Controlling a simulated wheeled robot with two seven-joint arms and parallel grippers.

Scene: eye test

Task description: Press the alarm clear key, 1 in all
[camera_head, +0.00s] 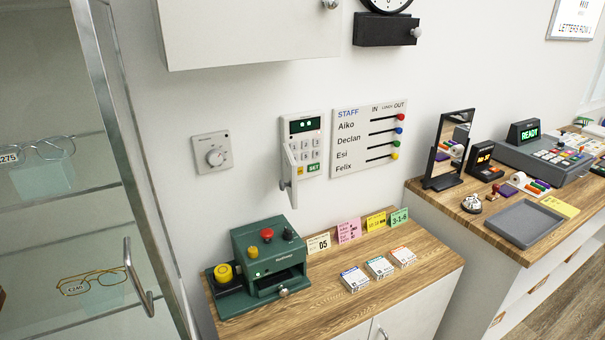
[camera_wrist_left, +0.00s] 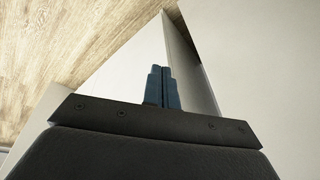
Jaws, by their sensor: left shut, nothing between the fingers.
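The white alarm panel (camera_head: 304,138) is on the wall in the head view, with a dark display (camera_head: 304,124) at its top and rows of pale keys. Its small flap (camera_head: 290,163) hangs open at the lower left. A green key (camera_head: 313,167) reading SET is at the bottom right, with a yellow-orange key (camera_head: 300,171) beside it; its label is too small to read. My left gripper (camera_wrist_left: 162,72) shows only in the left wrist view, shut and empty, in front of pale surfaces. The panel is not in that view. My right gripper is in neither view.
A thermostat (camera_head: 212,152) and a STAFF board (camera_head: 369,139) flank the panel. A green machine (camera_head: 268,258) stands below on the wooden counter (camera_head: 335,300). A white cabinet (camera_head: 245,35) overhangs above. A glass display case (camera_head: 70,215) is at left.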

